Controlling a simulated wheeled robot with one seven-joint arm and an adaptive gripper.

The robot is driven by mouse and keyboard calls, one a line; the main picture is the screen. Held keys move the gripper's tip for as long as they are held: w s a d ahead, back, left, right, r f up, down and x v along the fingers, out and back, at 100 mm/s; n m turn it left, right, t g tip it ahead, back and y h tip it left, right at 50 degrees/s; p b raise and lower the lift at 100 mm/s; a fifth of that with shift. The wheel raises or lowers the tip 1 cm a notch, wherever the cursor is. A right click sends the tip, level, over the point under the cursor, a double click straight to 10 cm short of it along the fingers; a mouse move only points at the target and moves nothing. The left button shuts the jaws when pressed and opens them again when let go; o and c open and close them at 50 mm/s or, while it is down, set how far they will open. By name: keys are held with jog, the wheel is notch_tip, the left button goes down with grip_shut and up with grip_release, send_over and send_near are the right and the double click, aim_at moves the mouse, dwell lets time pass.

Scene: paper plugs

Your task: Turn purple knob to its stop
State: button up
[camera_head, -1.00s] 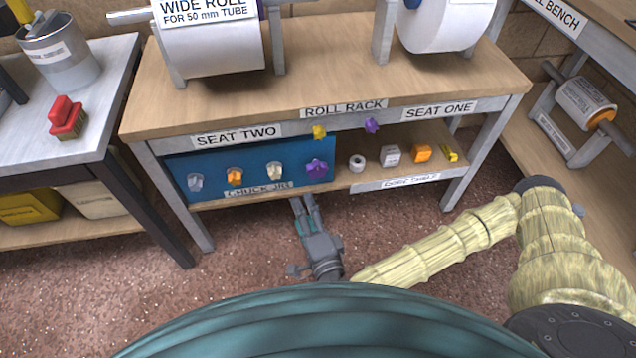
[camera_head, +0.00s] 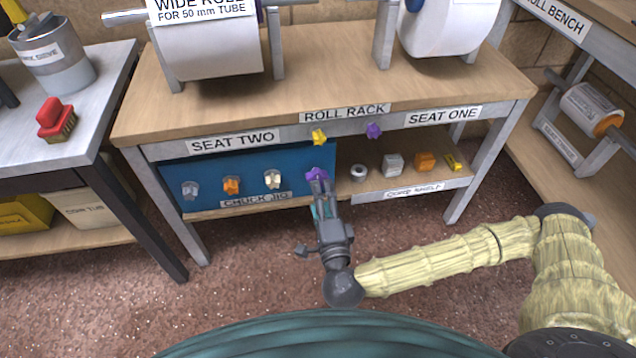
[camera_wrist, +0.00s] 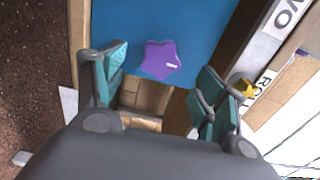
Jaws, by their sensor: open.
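The purple knob (camera_head: 316,173) is star-shaped and sits at the right end of the blue chuck jig panel (camera_head: 208,168), under the rack top. In the wrist view the purple knob (camera_wrist: 161,60) shows a short white mark near its right point. My gripper (camera_head: 322,188) is in front of the knob in the head view and hides its lower part. In the wrist view my gripper (camera_wrist: 160,88) is open, its teal-padded fingers apart on either side below the knob. Nothing is between the fingertips; the knob appears beyond them.
Grey (camera_head: 190,189), orange (camera_head: 231,185) and cream (camera_head: 272,179) knobs are left on the panel. A yellow knob (camera_head: 319,137) and another purple knob (camera_head: 374,131) sit on the rack's front edge above. A shelf with small parts (camera_head: 393,165) lies right.

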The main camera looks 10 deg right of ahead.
aim_at(316, 175)
jog(key=shift+w, duration=0.5)
jog(key=m+b, duration=0.8)
jog(key=m, duration=1.6)
jog(key=shift+w, duration=0.15)
dwell(0.4)
jog(key=shift+w, duration=1.85)
